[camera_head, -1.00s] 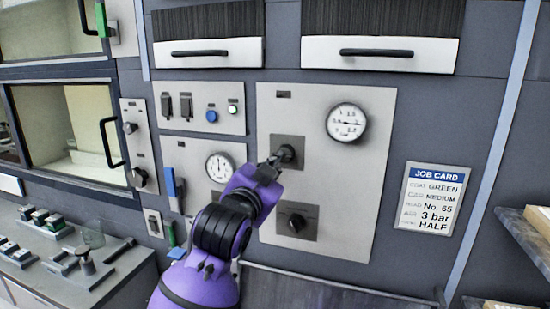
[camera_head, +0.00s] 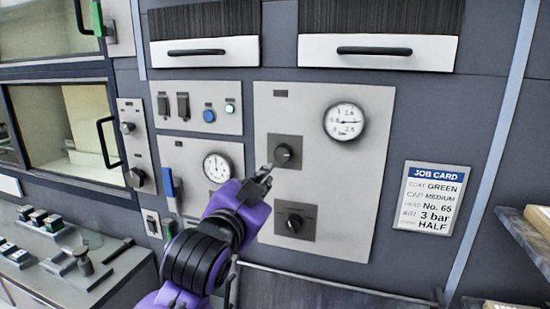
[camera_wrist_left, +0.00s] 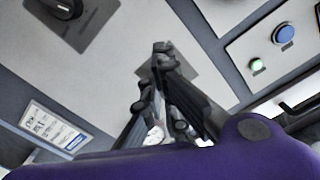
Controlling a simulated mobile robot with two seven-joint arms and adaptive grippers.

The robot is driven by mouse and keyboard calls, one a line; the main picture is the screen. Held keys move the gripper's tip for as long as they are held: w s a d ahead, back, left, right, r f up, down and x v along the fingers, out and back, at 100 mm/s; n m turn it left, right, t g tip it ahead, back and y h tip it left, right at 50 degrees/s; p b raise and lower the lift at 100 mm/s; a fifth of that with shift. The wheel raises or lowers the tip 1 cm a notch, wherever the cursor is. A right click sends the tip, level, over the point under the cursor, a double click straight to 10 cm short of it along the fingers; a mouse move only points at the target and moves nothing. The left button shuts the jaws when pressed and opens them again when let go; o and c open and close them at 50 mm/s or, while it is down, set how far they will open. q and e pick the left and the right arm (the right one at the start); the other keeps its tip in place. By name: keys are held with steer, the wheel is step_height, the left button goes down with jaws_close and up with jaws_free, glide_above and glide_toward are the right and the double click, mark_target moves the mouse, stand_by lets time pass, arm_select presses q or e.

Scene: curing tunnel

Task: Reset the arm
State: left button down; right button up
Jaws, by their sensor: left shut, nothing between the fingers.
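My left arm is purple and comes up from the bottom in the head view. Its gripper (camera_head: 266,172) is shut and empty, just below and left of the upper black knob (camera_head: 283,153) on the light grey panel; I cannot tell whether it touches the panel. In the left wrist view the dark fingers (camera_wrist_left: 162,50) come together at their tips in front of the panel. The lower knob (camera_head: 295,222) is right of the gripper and clear of it. My right gripper is not in view.
A round gauge (camera_head: 345,121) is above the knobs. A job card (camera_head: 431,198) hangs at the right. A panel with switches, a blue button (camera_head: 209,116) and a green lamp (camera_head: 230,109) is at the left. A bench (camera_head: 75,262) with small blocks is at lower left; a shelf (camera_head: 525,240) juts in at right.

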arm_select(q)
steer(key=s+a+f+n+g+y, duration=0.1)
steer(key=s+a+f+n, duration=0.15)
steer(key=f, duration=0.85)
steer(key=s+a+f+n+g+y, duration=0.15)
steer(key=a+f, duration=0.25)
steer(key=f, duration=0.8)
steer(key=s+a+f+n, duration=0.3)
steer(key=f, duration=0.8)
steer(key=s+a+f+n+g+y, duration=0.1)
steer(key=s+a+f+g, duration=0.1)
steer(key=s+f, duration=0.9)
steer(key=s+a+f+n+g+y, duration=0.1)
steer(key=s+a+f+g, duration=0.2)
steer(key=s+f, duration=0.8)
steer(key=s+a, duration=0.2)
steer(key=s, duration=0.2)
steer(key=shift+s+f+g+y, duration=0.2)
steer(key=shift+s+g+y, duration=0.15)
steer(key=shift+s, duration=0.05)
